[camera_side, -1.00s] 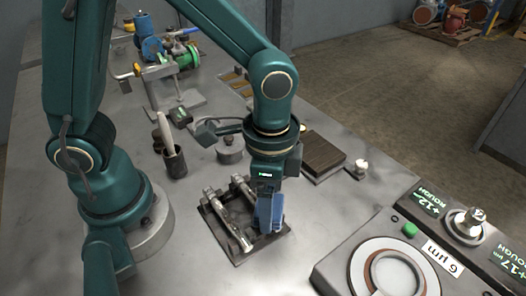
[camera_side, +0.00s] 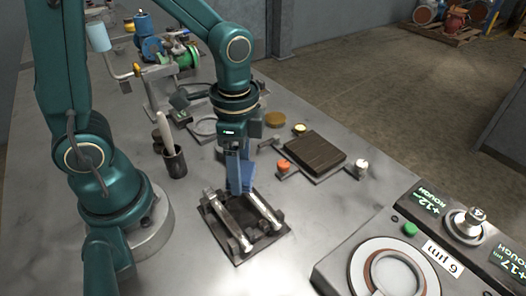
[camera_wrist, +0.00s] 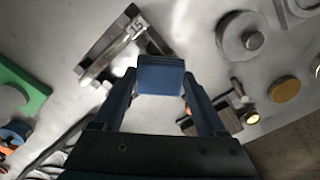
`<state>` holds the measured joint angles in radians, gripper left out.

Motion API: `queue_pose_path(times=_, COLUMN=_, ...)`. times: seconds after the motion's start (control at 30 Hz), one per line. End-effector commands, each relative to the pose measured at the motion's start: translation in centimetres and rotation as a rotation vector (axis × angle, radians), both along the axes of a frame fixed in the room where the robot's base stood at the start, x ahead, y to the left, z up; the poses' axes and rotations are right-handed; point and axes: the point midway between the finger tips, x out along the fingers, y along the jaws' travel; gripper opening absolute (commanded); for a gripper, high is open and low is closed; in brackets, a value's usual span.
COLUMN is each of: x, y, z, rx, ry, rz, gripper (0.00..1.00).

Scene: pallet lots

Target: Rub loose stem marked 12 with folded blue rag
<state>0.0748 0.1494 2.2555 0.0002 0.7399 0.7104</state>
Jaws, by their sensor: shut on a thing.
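My gripper (camera_side: 236,156) is shut on the folded blue rag (camera_side: 241,178), which hangs at the far end of a dark shallow tray (camera_side: 246,262). In the wrist view the rag (camera_wrist: 160,80) sits between my two fingers, with the tray (camera_wrist: 92,52) beyond it to the upper left. Two metal stems, a left one (camera_side: 229,222) and a right one (camera_side: 263,211), lie side by side in the tray. I cannot tell whether the rag touches a stem.
A brush cup (camera_side: 174,162) stands left of the tray. A dark ribbed block (camera_side: 314,153) on a plate, with an orange knob (camera_side: 283,165), lies to the right. A gauge console (camera_side: 345,268) fills the front right. Bare bench lies between tray and console.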

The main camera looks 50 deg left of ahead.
Motion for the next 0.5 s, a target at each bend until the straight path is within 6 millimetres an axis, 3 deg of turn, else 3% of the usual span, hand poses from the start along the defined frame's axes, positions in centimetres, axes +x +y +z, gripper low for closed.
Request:
queue_pose_path(times=0.03, x=0.2, y=-0.1, z=1.4, rx=-0.001, ry=-0.015, rz=-0.001, gripper=0.22)
queue_pose_path(times=0.5, x=0.1, y=-0.1, z=5.4, rx=-0.001, ry=-0.008, rz=0.0, gripper=0.22)
